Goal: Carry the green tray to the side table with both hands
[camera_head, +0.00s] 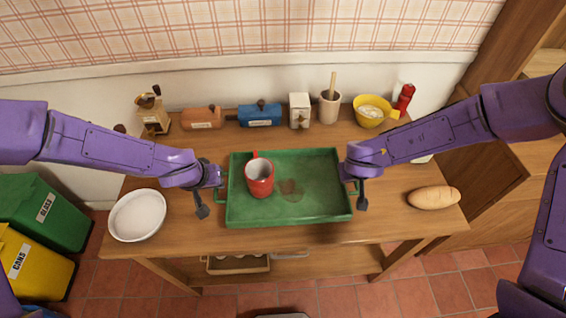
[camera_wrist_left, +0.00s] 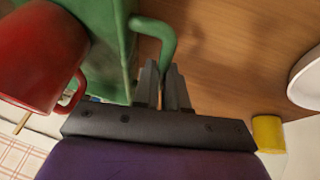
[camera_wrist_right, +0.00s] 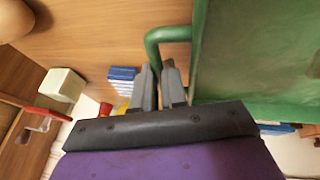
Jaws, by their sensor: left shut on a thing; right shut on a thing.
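The green tray (camera_head: 320,198) is at the middle of the wooden table, with a red mug (camera_head: 260,182) standing on its left half and a brown stain beside the mug. My left gripper (camera_head: 215,188) is at the tray's left handle; in the left wrist view its fingers (camera_wrist_left: 163,75) are shut on the green handle (camera_wrist_left: 158,32). My right gripper (camera_head: 352,185) is at the right handle; in the right wrist view its fingers (camera_wrist_right: 160,75) are shut on that handle (camera_wrist_right: 155,42). I cannot tell whether the tray is touching the table or just above it.
A white bowl (camera_head: 138,215) is left of the tray and a bread loaf (camera_head: 434,197) right of it. Green (camera_head: 45,212) and yellow bins (camera_head: 38,265) stand at left.

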